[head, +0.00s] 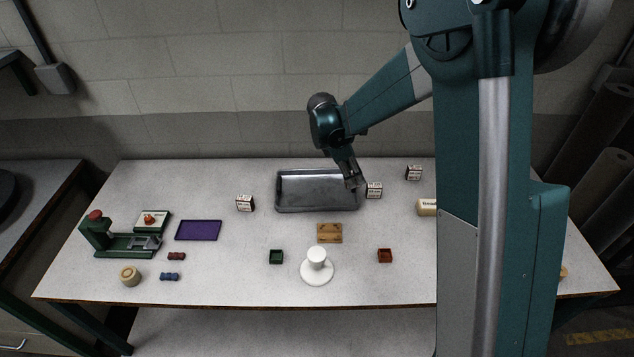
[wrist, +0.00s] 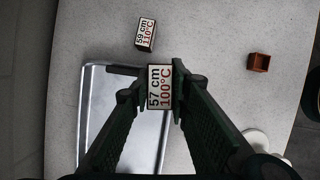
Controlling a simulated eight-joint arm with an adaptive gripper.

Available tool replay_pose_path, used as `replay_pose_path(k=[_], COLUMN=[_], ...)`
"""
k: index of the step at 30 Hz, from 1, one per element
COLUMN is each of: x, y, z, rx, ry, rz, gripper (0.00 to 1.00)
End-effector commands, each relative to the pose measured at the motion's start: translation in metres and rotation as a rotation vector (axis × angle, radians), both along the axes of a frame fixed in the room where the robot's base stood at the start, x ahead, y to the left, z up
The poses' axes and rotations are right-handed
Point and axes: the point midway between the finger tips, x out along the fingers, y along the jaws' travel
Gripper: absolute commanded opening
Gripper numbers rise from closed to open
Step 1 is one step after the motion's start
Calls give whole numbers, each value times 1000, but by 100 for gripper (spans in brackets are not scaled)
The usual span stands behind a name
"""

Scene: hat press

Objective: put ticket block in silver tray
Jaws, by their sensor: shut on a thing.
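The ticket block (wrist: 159,88) is a small black block with a white label reading "57 cm 100°C". My gripper (wrist: 160,86) is shut on it, with a dark finger on each side. In the head view my gripper (head: 354,182) is above the right end of the silver tray, and the held block is not clearly visible there. The silver tray (head: 280,192) is a shallow, empty metal rectangle at the back middle of the table. In the wrist view the tray (wrist: 97,115) lies below and left of the block, which appears over its corner.
Another ticket block (head: 373,190), also in the wrist view (wrist: 146,33), stands just right of the tray. Others stand left of the tray (head: 245,203) and at back right (head: 414,172).

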Motion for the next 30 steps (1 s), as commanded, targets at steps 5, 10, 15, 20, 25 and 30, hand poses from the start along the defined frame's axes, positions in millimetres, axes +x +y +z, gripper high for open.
replay_pose_path(k=[5, 10, 15, 20, 25, 30], x=[34, 54, 64, 66, 66, 66], y=[59, 101, 122, 128, 128, 128], z=[1, 2, 2, 2, 2, 0], rx=[-1, -2, -2, -3, -3, -3], ry=[0, -1, 0, -1, -1, -1], rz=[107, 181, 221, 230, 230, 230], gripper=[7, 7, 7, 7, 7, 7])
